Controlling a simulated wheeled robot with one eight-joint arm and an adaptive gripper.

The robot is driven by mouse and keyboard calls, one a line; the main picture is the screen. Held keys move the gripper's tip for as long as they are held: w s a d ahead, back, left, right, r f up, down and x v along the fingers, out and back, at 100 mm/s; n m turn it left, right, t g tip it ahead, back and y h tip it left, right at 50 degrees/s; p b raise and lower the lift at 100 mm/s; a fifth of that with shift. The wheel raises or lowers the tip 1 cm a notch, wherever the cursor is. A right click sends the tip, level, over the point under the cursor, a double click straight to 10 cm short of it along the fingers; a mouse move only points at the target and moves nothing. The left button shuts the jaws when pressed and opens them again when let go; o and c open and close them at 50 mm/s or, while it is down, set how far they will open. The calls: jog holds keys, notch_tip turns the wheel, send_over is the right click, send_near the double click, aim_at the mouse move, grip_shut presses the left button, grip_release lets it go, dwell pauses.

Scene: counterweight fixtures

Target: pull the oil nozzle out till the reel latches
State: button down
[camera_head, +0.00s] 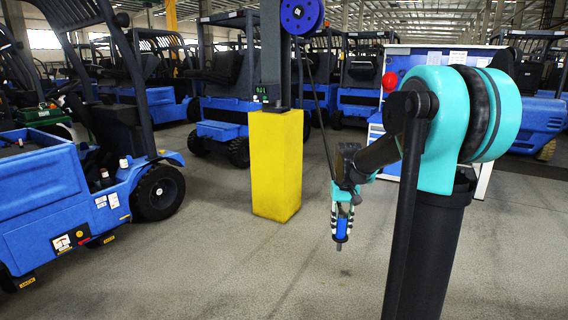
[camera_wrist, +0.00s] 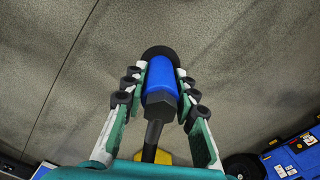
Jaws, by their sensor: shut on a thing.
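The blue oil nozzle (camera_head: 342,228) hangs upright in my gripper (camera_head: 343,210), its dark tip pointing down, well above the floor. In the wrist view the nozzle (camera_wrist: 161,78) shows a blue body and a dark hex collar between the two fingers of my gripper (camera_wrist: 160,70), which is shut on it. A thin dark hose (camera_head: 322,115) runs taut from the blue reel (camera_head: 300,14) down towards my gripper. The reel sits high on a dark post, its top cut off by the picture edge. Whether its latch is engaged cannot be seen.
The post stands on a yellow block (camera_head: 276,165), with a small green-lit display (camera_head: 262,94). A blue forklift (camera_head: 70,190) stands at left. A blue-and-white cabinet (camera_head: 395,75) with a red ball stands behind my arm. The grey floor around my gripper is clear.

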jog(key=s, duration=1.2)
jog(key=shift+s, duration=0.1)
jog(key=s, duration=1.1)
jog(key=shift+s, duration=0.4)
